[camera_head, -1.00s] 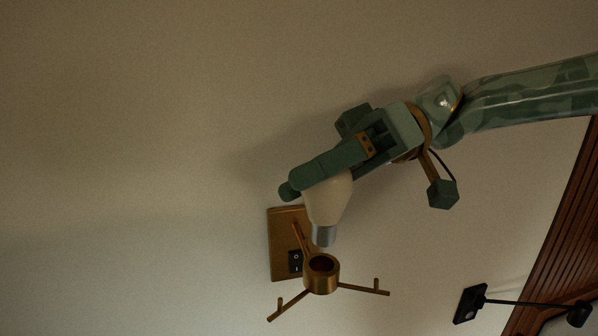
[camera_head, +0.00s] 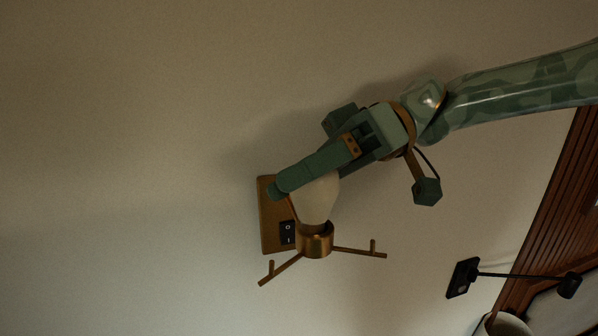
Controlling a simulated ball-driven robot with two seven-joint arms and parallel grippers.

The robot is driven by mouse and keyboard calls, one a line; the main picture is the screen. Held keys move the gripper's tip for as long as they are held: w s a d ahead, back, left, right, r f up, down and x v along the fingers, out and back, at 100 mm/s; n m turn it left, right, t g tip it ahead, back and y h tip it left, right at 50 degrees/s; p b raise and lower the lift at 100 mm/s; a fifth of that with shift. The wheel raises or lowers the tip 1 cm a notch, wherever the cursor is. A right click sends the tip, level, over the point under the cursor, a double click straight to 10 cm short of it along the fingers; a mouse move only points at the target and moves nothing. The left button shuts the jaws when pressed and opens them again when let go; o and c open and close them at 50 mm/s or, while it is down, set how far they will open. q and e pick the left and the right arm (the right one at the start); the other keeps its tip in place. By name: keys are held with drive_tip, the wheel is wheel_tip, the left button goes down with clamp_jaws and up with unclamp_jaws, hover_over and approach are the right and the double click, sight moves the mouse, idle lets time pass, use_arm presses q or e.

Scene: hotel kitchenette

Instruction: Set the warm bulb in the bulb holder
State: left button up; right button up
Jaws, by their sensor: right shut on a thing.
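The warm bulb (camera_head: 318,200) is cream-coloured and close to upright, with its base down. My right gripper (camera_head: 292,184) is shut on its upper part, and a green finger hides some of the glass. The bulb holder (camera_head: 315,243) is a brass cup with thin arms, on a brass wall plate (camera_head: 271,230). The bulb's grey base is out of sight, and its lower end is at the cup's mouth. I cannot tell how deep the base sits in the cup. My left gripper is not in view.
A black rocker switch (camera_head: 287,232) is on the wall plate, left of the cup. A black wall lamp (camera_head: 463,278) reaches right at the lower right. Brown slatted panelling (camera_head: 545,215) runs along the right. The wall at left is bare.

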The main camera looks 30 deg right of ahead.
drive_tip(key=shift+f, duration=0.1)
idle(0.3)
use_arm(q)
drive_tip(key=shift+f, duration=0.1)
use_arm(e)
drive_tip(key=o, duration=1.2)
use_arm(q)
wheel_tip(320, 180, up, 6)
drive_tip(key=p, duration=0.6)
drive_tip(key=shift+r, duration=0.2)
use_arm(e)
drive_tip(key=v, duration=1.6)
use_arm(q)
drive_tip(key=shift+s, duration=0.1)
use_arm(e)
drive_tip(key=shift+s+d, duration=0.1)
